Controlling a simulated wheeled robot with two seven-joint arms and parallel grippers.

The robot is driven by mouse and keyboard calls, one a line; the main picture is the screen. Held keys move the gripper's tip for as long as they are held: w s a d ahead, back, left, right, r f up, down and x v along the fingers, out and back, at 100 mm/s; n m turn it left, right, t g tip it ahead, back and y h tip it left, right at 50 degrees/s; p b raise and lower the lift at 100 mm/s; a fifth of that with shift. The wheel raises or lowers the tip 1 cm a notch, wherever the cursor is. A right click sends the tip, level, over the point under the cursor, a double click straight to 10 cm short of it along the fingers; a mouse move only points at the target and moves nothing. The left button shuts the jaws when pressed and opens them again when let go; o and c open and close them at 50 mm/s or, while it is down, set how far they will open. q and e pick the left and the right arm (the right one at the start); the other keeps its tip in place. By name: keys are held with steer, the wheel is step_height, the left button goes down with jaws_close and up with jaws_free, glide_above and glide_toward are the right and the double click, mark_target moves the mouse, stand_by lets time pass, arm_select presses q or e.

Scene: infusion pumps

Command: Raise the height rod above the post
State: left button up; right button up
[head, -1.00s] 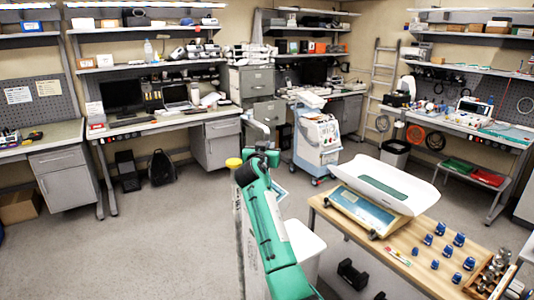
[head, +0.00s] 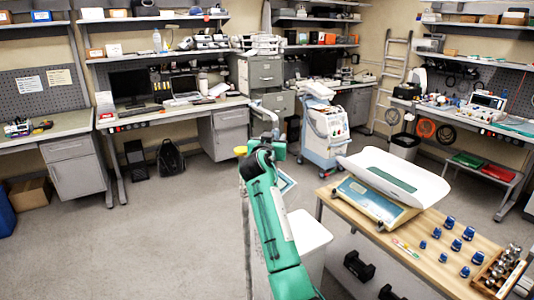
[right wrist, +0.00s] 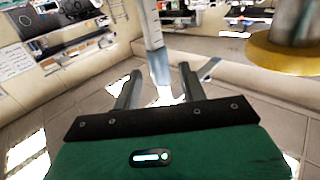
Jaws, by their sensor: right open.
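A grey metal piece (head: 263,109), apparently the top of the height rod, bends over just above my right gripper (head: 276,149) in the head view. A pale upright post (head: 246,240) stands beside my green right arm, which partly hides it. In the right wrist view a slim grey-white rod (right wrist: 155,45) rises between the two spread fingers of my right gripper (right wrist: 160,82). The fingers are apart with the rod between them; I cannot tell whether either touches it. A yellow disc (head: 240,150) shows left of the gripper; it looms at upper right in the wrist view (right wrist: 284,58). My left gripper is not visible.
A wooden table (head: 340,215) at the right bears a baby scale (head: 393,180), several blue weights (head: 456,244) and a crate of metal weights (head: 474,283). A pale blue cart (head: 325,135) stands behind. The floor at left (head: 150,240) is clear.

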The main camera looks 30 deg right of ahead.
steer(key=b+v, duration=0.3)
steer(key=v, duration=0.7)
steer(key=shift+s+a, duration=0.2)
steer(key=shift+a, duration=0.05)
